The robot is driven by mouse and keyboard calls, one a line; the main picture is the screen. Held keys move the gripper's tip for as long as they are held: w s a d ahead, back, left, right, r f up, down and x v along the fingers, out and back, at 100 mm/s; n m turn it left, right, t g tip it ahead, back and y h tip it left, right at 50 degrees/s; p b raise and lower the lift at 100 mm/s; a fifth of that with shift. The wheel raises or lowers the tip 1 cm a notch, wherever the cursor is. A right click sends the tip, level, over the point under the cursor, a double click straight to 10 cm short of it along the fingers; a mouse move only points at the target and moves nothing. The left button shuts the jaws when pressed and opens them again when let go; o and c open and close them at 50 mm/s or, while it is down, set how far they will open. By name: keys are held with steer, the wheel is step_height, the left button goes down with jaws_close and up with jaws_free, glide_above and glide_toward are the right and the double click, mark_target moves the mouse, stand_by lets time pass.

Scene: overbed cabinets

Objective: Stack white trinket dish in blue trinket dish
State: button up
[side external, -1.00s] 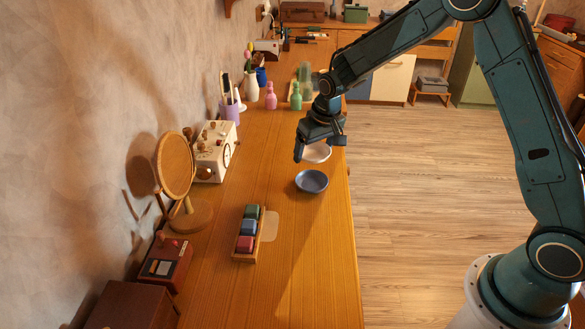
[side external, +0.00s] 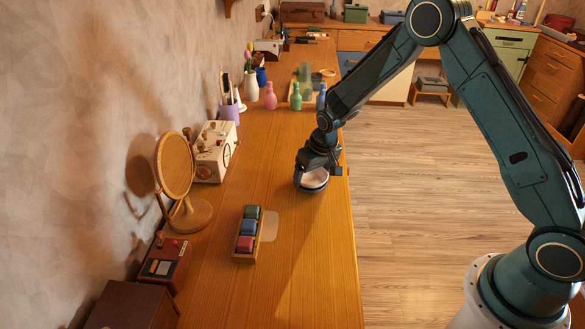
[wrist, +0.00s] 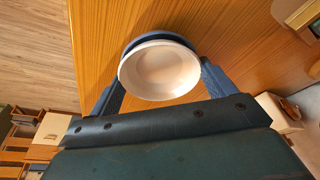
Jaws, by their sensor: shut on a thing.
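The white trinket dish (side external: 314,178) is held upright in my gripper (side external: 313,173) over the blue trinket dish (side external: 312,190) on the wooden counter. In the wrist view, the white dish (wrist: 160,70) sits between the two fingers of my gripper (wrist: 163,88). The blue dish (wrist: 150,37) shows as a rim behind it, slightly offset toward the top of the picture. Most of the blue dish is hidden by the white one. I cannot tell whether the white dish touches the inside of the blue dish.
A round mirror (side external: 176,166) and a white box (side external: 214,150) stand left by the wall. Coloured bottles (side external: 295,97) stand farther back. The counter's right edge is close by.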

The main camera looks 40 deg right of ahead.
steer(key=shift+s+f, duration=0.1)
steer(key=shift+f, duration=0.3)
steer(key=o, duration=0.9)
steer(key=shift+o, duration=0.2)
steer(key=shift+r, duration=0.2)
steer(key=v, duration=1.1)
steer(key=shift+r, duration=0.4)
